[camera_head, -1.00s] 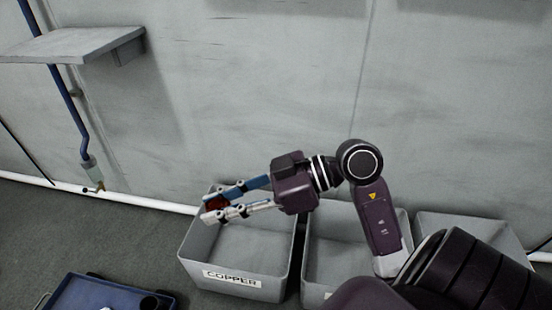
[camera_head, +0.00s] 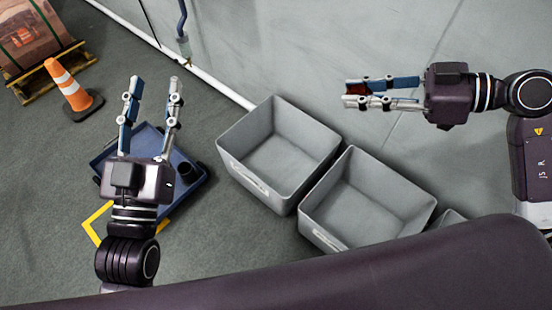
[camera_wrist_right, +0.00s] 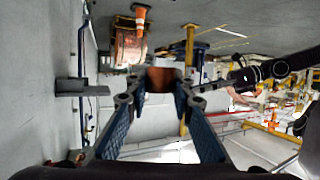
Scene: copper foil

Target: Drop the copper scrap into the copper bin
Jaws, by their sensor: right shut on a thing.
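The copper scrap (camera_head: 356,88) is a small reddish-brown piece, partly hidden by the fingers. My right gripper (camera_head: 346,93) is shut on it, pointing left in the head view against the grey wall. The scrap also shows between the fingertips in the right wrist view (camera_wrist_right: 163,77). The copper bin (camera_head: 283,150) is the leftmost grey open box, empty inside; its front label is too small to read now. My right gripper appears up and to the right of this bin, not over its opening in the picture. My left gripper (camera_head: 155,88) is open and empty at the left.
A second grey bin (camera_head: 365,212) stands right of the copper bin, and a third (camera_head: 447,217) is mostly hidden. A blue tray cart (camera_head: 188,182) is under my left gripper. An orange cone (camera_head: 68,84) and a loaded pallet (camera_head: 45,72) stand at upper left.

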